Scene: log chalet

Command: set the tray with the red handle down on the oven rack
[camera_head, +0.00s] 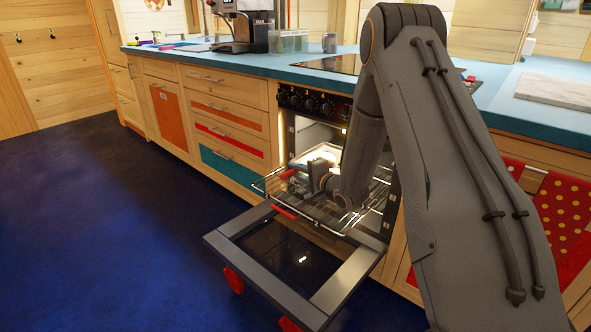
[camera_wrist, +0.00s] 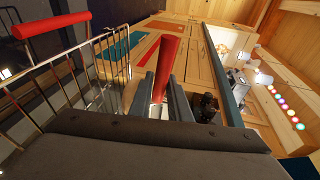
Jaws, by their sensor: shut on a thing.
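My gripper (camera_head: 302,171) is inside the open oven's front, over the wire rack (camera_head: 268,192). In the wrist view my gripper (camera_wrist: 162,90) is shut on a red handle (camera_wrist: 167,62), which stands between its two dark fingers. The handle's red end (camera_head: 289,174) also shows in the head view. The tray's body is mostly hidden behind my arm, so I cannot tell whether it touches the rack. The rack is pulled out above the lowered door and has its own red bar (camera_head: 284,212) at the front. That bar (camera_wrist: 50,25) and the rack's wires are at left in the wrist view.
The oven door (camera_head: 280,258) is folded down, with red handle parts (camera_head: 233,280) at its outer edge. Wooden drawers (camera_head: 225,110) flank the oven at left. The teal counter (camera_head: 190,57) above holds a coffee machine (camera_head: 245,25). The dark blue floor at left is clear.

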